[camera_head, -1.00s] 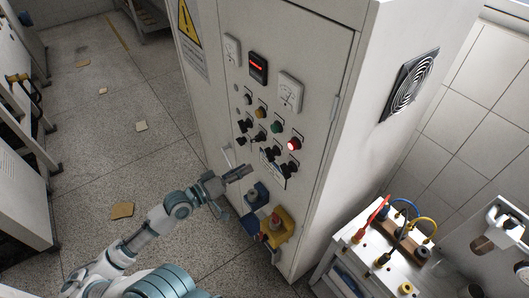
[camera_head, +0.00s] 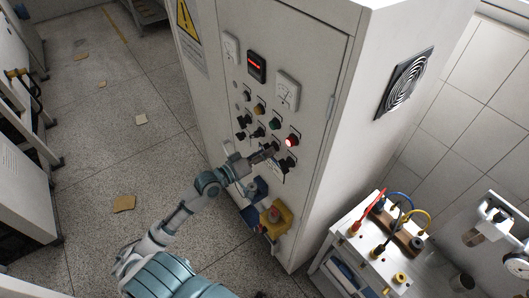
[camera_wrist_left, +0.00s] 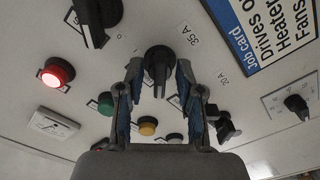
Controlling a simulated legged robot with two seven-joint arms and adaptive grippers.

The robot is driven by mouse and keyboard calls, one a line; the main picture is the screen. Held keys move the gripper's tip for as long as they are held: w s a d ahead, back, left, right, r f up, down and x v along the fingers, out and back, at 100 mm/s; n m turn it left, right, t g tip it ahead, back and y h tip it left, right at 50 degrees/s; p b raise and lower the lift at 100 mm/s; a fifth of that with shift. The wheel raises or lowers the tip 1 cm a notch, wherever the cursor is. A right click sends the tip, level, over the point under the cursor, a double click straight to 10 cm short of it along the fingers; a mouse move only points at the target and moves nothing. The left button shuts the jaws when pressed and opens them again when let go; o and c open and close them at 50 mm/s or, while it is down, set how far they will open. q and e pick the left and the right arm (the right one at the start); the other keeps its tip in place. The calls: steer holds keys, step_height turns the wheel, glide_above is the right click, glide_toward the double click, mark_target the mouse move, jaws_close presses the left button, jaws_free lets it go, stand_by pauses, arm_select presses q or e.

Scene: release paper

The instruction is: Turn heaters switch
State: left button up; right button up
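Black rotary switches sit on the white control cabinet (camera_head: 300,55). In the left wrist view, one black switch (camera_wrist_left: 158,62), with a "35 A" label beside it, is between the fingertips of my left gripper (camera_wrist_left: 159,72). The fingers are apart, one on each side of its knob, with visible gaps. In the head view my left gripper (camera_head: 266,153) is at the lower switch row and partly hides it. Another black switch (camera_head: 288,164) is just right of it. I cannot read which switch is for the heaters. My right gripper is not in view.
A lit red lamp (camera_head: 292,140), a green lamp (camera_head: 275,124) and a yellow lamp (camera_head: 259,109) are above the switches. A yellow box (camera_head: 276,217) protrudes below the gripper. A bench with cables (camera_head: 355,262) stands at right. The floor at left is mostly clear.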

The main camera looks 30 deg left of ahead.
arm_select(q)
jaws_close()
steer(key=shift+a, duration=0.1)
steer(key=m+p, duration=0.5)
steer(key=m, duration=1.2)
steer(key=shift+w+a+m, duration=0.1)
steer(key=shift+m, duration=0.3)
stand_by(0.4)
